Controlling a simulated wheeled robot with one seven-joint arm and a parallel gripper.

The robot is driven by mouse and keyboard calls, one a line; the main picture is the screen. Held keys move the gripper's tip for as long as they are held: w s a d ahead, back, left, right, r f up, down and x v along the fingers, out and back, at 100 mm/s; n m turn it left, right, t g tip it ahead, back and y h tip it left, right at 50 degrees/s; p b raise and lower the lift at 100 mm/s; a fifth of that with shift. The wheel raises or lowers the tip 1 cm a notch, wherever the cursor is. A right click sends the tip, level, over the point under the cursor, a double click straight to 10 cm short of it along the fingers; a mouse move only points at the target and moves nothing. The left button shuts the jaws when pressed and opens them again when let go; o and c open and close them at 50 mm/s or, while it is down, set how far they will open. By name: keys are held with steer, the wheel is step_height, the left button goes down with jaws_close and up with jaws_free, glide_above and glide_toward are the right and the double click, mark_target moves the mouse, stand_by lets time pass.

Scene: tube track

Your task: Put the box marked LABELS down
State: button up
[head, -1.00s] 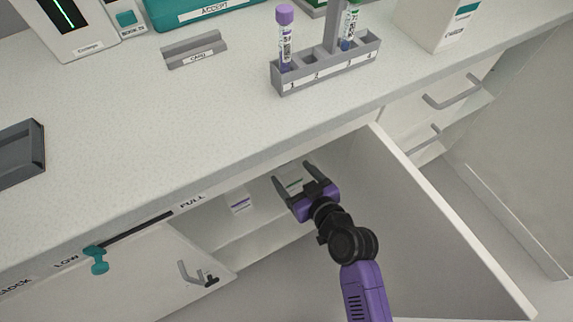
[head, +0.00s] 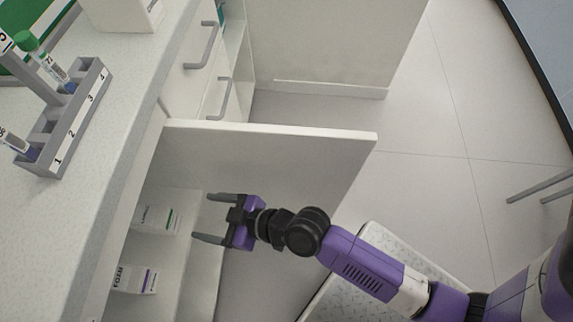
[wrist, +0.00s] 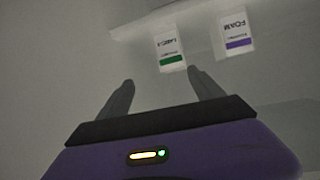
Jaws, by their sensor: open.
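The box marked LABELS (head: 157,219), white with a green stripe, stands on a shelf inside the open cabinet in the head view. In the wrist view the LABELS box (wrist: 169,52) shows beyond my fingertips, with a clear gap to them. My gripper (head: 202,217) is open and empty, just outside the cabinet opening, to the right of the box. It also shows in the wrist view (wrist: 160,82), its two fingers apart with nothing between them.
A white FOAM box (head: 135,280) with a purple stripe stands beside the LABELS box; it also shows in the wrist view (wrist: 236,33). The open cabinet door (head: 270,150) stands beyond my arm. A tube rack (head: 75,120) is on the counter. Open floor (head: 430,180) lies right of the door.

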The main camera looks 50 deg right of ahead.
steer(key=s+d+r+m+t+h, duration=0.1)
steer(key=s+d+r+h, duration=0.1)
steer(key=s+d+r, duration=0.2)
steer(key=s+d+r+m+t+h, duration=0.1)
steer(key=s+d+r, duration=0.4)
steer(key=s, duration=0.6)
steer(key=s+d+r+m+t+h, duration=0.1)
steer(key=s+d+r+m+h, duration=0.1)
steer(key=s+d+r, duration=0.3)
steer(key=s+r, duration=0.1)
steer(key=s, duration=0.2)
steer(key=shift+s+r+m+h, duration=0.15)
steer(key=shift+s+m+h, duration=0.15)
steer(key=shift+m, duration=0.1)
steer(key=shift+o, duration=0.6)
step_height(320, 180, up, 16)
steer(key=p, duration=1.6)
steer(key=shift+r, duration=0.2)
steer(key=o, duration=0.4)
steer(key=shift+r+p, duration=0.15)
steer(key=shift+p, duration=0.2)
steer(key=shift+c, duration=0.2)
steer(key=shift+o, duration=0.2)
steer(key=shift+f, duration=0.2)
